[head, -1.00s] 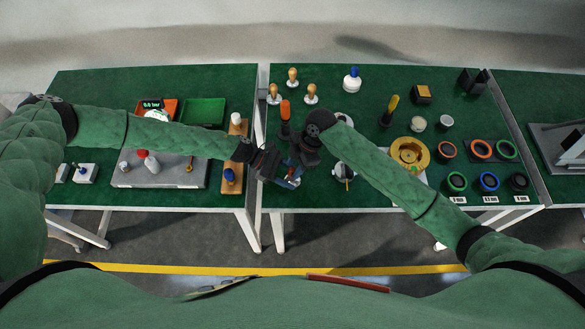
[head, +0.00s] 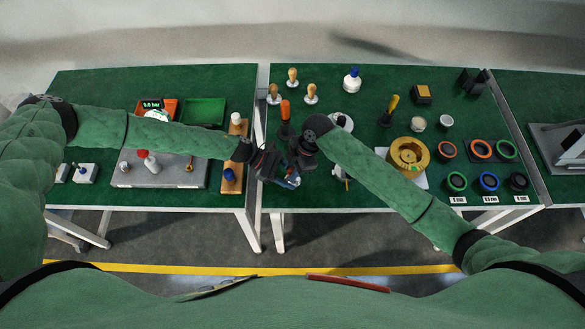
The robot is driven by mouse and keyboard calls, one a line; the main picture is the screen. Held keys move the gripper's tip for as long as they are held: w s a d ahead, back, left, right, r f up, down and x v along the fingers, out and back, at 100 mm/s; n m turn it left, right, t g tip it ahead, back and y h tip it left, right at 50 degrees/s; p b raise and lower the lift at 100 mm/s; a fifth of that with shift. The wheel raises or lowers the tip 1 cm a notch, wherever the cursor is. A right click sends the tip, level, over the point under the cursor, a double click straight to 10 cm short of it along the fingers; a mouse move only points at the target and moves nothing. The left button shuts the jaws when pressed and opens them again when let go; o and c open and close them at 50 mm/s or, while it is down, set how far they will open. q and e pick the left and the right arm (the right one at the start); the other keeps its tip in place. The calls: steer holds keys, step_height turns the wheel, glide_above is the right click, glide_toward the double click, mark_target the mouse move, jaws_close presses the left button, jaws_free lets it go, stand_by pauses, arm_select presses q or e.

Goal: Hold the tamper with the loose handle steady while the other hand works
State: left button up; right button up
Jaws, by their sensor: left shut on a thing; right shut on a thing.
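My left gripper (head: 277,172) and my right gripper (head: 295,172) meet close together above the front left of the middle table. Both are shut on a small piece with blue and pale parts (head: 290,182), which I take to be the tamper. The dark fingers cover most of it, so I cannot make out its handle, its base or how they join. Several wooden-handled tools stand upright at the back left of this table, one of them here (head: 292,77), apart from the grippers.
An orange-handled tool (head: 285,112) stands just behind the grippers. A brass-coloured round fixture (head: 409,154) and several coloured rings (head: 489,181) lie to the right. A wooden stand (head: 233,172) is on the left table's edge. A gap separates these two tables.

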steer(key=m+t, duration=0.2)
steer(key=m, duration=0.3)
steer(key=shift+m, duration=0.4)
steer(key=m+t, duration=0.1)
steer(key=m, duration=0.2)
steer(key=m+t, duration=0.1)
steer(key=m, duration=0.2)
steer(key=shift+t+h, duration=0.3)
steer(key=shift+h, duration=0.1)
steer(key=m, duration=0.3)
steer(key=m+t+h, duration=0.1)
steer(key=m, duration=0.2)
steer(key=shift+a+h, duration=0.1)
steer(key=shift+h, duration=0.2)
steer(key=m+h, duration=0.1)
steer(key=m, duration=0.1)
steer(key=m+h, duration=0.1)
steer(key=m, duration=0.2)
steer(key=shift+t, duration=0.3)
arm_select(q)
steer(key=shift+f, duration=0.1)
arm_select(e)
steer(key=o, duration=0.7)
